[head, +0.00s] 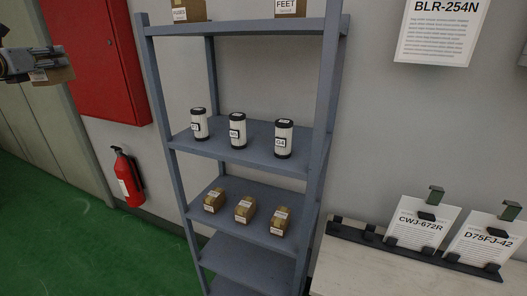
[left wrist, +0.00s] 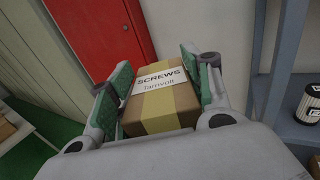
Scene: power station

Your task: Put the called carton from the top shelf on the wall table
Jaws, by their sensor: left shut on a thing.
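My left gripper (head: 48,64) is at the upper left of the head view, left of the shelf rack. It is shut on a brown carton (head: 62,76) and holds it in the air. In the left wrist view the carton (left wrist: 160,112) has yellow tape and a white label reading "SCREWS Tamvolt", between the green finger pads. A carton labelled "FUSES" (head: 186,14) and one labelled "FEET" (head: 290,12) stand on the top shelf (head: 240,33), cut by the frame. The wall table (head: 350,272) shows at the lower right. My right gripper is not in view.
The rack holds white-and-black canisters (head: 237,130) on one shelf and small cartons (head: 245,209) below. A black rail (head: 400,251) with cards CWJ-672R (head: 420,228) and D75FJ-42 (head: 483,240) runs along the table. A fire extinguisher (head: 127,178) hangs below a red cabinet (head: 98,60).

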